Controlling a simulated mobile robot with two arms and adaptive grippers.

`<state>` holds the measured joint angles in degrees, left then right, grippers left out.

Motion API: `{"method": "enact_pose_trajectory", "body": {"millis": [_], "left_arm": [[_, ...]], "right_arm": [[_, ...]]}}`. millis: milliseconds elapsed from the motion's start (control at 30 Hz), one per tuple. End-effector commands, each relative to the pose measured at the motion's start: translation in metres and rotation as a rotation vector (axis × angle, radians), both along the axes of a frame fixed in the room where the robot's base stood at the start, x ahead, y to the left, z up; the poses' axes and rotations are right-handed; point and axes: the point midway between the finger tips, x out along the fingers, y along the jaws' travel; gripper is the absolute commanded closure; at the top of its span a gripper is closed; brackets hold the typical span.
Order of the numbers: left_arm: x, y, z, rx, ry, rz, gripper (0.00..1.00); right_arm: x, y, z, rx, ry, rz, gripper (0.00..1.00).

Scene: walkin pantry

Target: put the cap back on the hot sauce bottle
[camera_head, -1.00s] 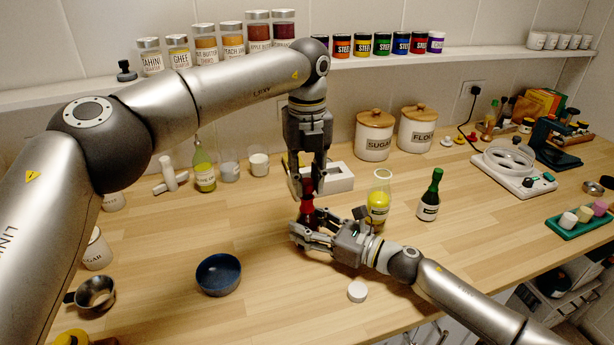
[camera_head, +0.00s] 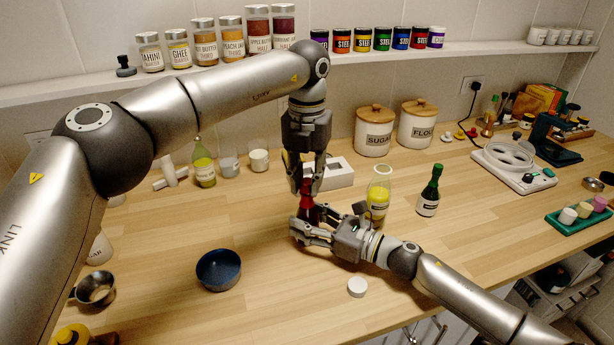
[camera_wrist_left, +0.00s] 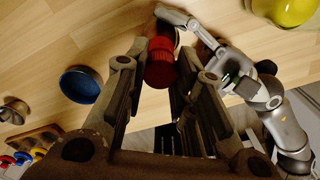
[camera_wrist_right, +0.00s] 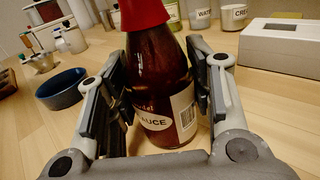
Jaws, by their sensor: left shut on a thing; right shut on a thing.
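The hot sauce bottle (camera_wrist_right: 158,80) is dark brown-red glass with a white label, and stands upright on the counter. My right gripper (camera_head: 302,230) is shut around its body. The red cap (camera_wrist_left: 160,68) is between the fingers of my left gripper (camera_head: 306,188), which points down from above and is shut on it. In the right wrist view the red cap (camera_wrist_right: 143,12) covers the top of the bottle's neck, upright and in line with it. Its upper part is cut off there, and I cannot tell whether it is fully seated.
A blue bowl (camera_head: 218,269) and a white round lid (camera_head: 357,287) are on the counter near the grippers. A yellow bottle (camera_head: 379,197) and a dark green bottle (camera_head: 429,193) stand to the right. A white box (camera_head: 338,172) is behind. The front middle counter is mostly clear.

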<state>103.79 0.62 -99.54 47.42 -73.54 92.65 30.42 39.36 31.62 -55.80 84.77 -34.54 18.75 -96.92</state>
Motion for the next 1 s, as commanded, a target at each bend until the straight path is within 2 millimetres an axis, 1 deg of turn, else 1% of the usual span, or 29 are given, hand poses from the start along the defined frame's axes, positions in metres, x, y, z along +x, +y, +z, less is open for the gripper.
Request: {"method": "enact_pose_trajectory", "body": {"millis": [100,1000], "left_arm": [[-0.0001,-0.0003,0.0002,-0.002,0.001,-0.199,0.82],[0.0009,0.0005,-0.0005,0.000,0.000,-1.738,0.82]], "right_arm": [[-0.0002,0.0001,-0.0005,0.000,0.001,0.000,1.00],[-0.0003,0.0001,-0.0007,-0.001,0.001,0.000,1.00]]}}
